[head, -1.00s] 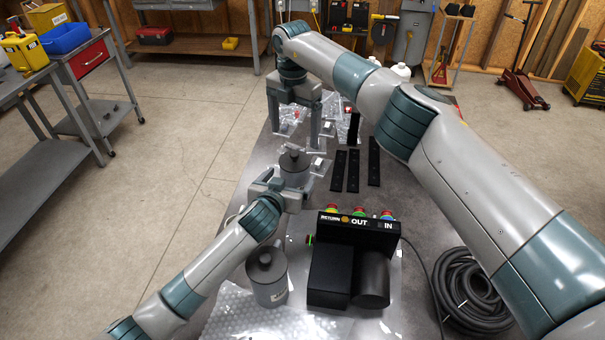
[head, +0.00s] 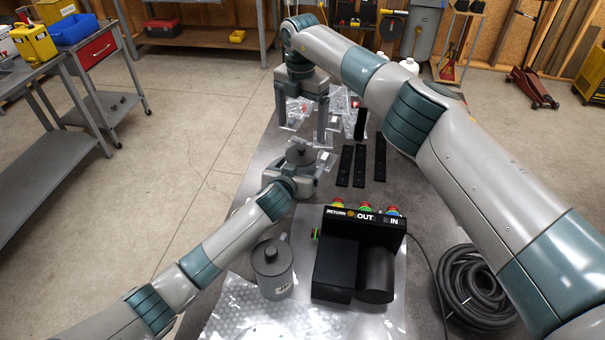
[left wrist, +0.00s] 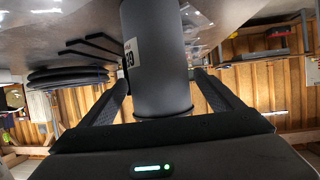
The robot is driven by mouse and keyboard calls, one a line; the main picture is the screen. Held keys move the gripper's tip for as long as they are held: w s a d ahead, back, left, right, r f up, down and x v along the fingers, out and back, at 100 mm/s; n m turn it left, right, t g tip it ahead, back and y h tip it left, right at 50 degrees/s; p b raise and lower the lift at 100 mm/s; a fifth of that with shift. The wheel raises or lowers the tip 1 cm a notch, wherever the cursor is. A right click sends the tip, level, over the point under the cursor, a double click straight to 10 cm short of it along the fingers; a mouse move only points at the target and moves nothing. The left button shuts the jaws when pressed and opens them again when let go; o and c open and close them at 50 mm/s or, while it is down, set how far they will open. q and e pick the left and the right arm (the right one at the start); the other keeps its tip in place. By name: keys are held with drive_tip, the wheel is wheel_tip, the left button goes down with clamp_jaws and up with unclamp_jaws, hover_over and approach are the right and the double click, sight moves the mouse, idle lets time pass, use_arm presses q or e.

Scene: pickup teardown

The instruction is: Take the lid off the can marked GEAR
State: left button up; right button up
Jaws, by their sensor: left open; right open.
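A grey can with a dark knobbed lid (head: 300,155) stands far on the table, partly hidden by my left gripper (head: 302,180). In the left wrist view this can (left wrist: 158,60) looks upside down, with a white label partly seen, its dark letters seeming to include G and E. The open left gripper (left wrist: 158,100) has one finger on each side of the can; I cannot tell whether they touch it. A second lidded grey can (head: 272,272) stands nearer, its label unreadable. My right gripper (head: 302,125) is open and empty, pointing down beyond the far can.
A black box with coloured buttons (head: 362,225) marked RETURN, OUT and IN stands right of the near can. Bubble wrap (head: 240,310), black strips (head: 360,165), clear bags (head: 298,112) and a coiled black hose (head: 475,285) lie around.

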use_arm(q)
drive_tip(key=shift+x, duration=1.15)
drive_tip(key=c, duration=1.6)
use_arm(e)
drive_tip(key=shift+o, duration=0.6)
drive_tip(key=shift+d+n, duration=0.1)
drive_tip(key=shift+n, duration=0.2)
drive_tip(key=shift+s+d+r+n+t, duration=0.1)
drive_tip(key=shift+r+n+t, duration=0.1)
drive_tip(key=shift+n, duration=0.4)
drive_tip(key=shift+r+n+t, duration=0.1)
drive_tip(key=shift+n+t, duration=0.1)
drive_tip(key=shift+n, duration=0.4)
drive_tip(key=n, duration=0.2)
drive_tip(key=shift+s+d+r+n+y, duration=0.2)
drive_tip(key=shift+s+r+n+y, duration=0.1)
drive_tip(key=shift+n, duration=0.1)
drive_tip(key=s+r+n, duration=0.1)
drive_tip(key=n, duration=0.1)
drive_tip(key=s+d+n+t, duration=0.1)
drive_tip(key=n, duration=0.1)
drive_tip(key=s+r+n+t+y, duration=0.1)
drive_tip(key=n, duration=0.1)
drive_tip(key=shift+d+r+n, duration=0.2)
drive_tip(key=shift+r+n, duration=0.1)
drive_tip(key=shift+n, duration=0.1)
